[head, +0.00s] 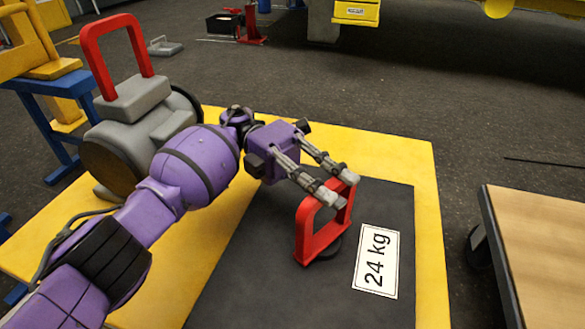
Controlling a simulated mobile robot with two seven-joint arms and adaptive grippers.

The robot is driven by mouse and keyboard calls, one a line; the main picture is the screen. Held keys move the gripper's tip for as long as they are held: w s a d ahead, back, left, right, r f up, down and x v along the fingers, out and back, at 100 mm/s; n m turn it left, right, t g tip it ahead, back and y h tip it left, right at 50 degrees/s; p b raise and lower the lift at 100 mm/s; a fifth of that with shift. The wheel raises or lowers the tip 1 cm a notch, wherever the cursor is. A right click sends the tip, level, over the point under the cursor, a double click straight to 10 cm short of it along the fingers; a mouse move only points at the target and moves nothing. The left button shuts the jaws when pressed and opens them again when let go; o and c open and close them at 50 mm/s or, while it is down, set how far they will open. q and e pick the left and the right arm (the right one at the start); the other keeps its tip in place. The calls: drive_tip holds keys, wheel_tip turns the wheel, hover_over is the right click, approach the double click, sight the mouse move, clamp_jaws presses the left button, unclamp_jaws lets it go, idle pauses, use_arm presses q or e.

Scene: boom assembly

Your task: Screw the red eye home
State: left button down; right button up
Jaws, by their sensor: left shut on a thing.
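A red eye (309,232), a squared red loop, stands on the dark plate (260,270) that lies on the yellow base. My left gripper (337,187) comes in from the left in the head view and is shut on the upper part of this red eye. A dark round foot shows under the eye; whether it is seated fully against the plate is hard to see. A white label reading "24 kg" (377,261) lies on the plate to the right of the eye. My right gripper is out of view.
A grey machine (135,98) with another red loop (88,50) on top stands at the left, behind my arm. A wooden-topped table or cart (545,250) is at the right. Dark floor between it and the yellow base (424,165) is mostly clear.

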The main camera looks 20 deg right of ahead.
use_arm(q)
drive_tip(key=shift+s+r, duration=0.1)
drive_tip(key=c, duration=1.7)
unclamp_jaws()
